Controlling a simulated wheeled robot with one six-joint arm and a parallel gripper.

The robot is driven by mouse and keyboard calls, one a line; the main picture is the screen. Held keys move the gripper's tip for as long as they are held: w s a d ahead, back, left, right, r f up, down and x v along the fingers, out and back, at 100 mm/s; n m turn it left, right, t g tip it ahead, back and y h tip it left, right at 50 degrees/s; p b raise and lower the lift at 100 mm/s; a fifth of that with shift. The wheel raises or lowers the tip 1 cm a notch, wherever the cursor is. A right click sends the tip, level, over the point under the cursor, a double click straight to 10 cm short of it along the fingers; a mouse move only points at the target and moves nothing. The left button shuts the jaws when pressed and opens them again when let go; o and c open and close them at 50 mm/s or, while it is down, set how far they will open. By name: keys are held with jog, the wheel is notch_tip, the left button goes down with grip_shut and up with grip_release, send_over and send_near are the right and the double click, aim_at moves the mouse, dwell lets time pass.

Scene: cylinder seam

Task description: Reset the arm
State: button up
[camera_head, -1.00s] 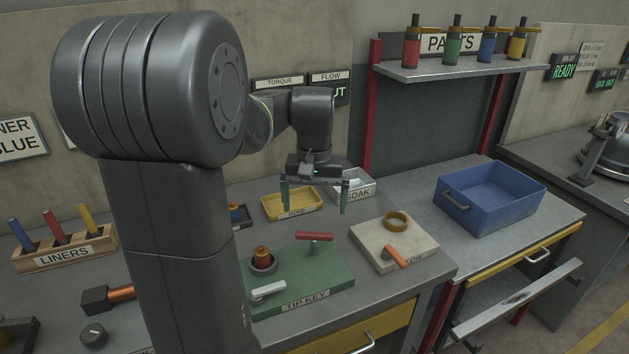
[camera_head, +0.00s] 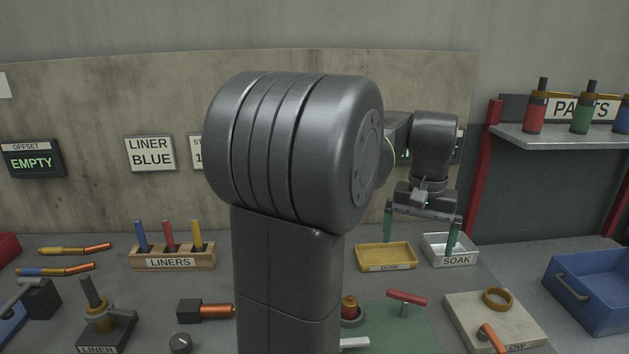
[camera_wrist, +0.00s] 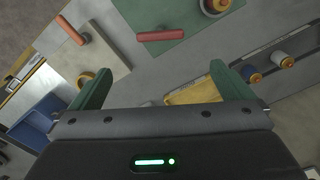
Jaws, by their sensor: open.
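My gripper (camera_head: 421,232) is open and empty, its two green fingers pointing down above the bench near the yellow tray and the SOAK tray. The wrist view also shows my gripper (camera_wrist: 160,90), with its fingers wide apart and nothing between them. My arm stands in the middle of the head view, its large shoulder hiding part of the wall and bench.
Below and around are a yellow tray (camera_head: 386,258), a SOAK tray (camera_head: 450,261), a red-handled T key (camera_head: 407,298) on a green mat and a pale board (camera_head: 520,335) with a brass ring (camera_head: 497,299). A LINERS rack (camera_head: 174,259) stands left. A blue bin (camera_head: 600,310) is at right.

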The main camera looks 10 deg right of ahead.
aim_at(407, 294)
notch_tip(407, 294, down, 14)
jog(key=shift+f, duration=0.1)
dwell(0.5)
jog(key=shift+r, duration=0.3)
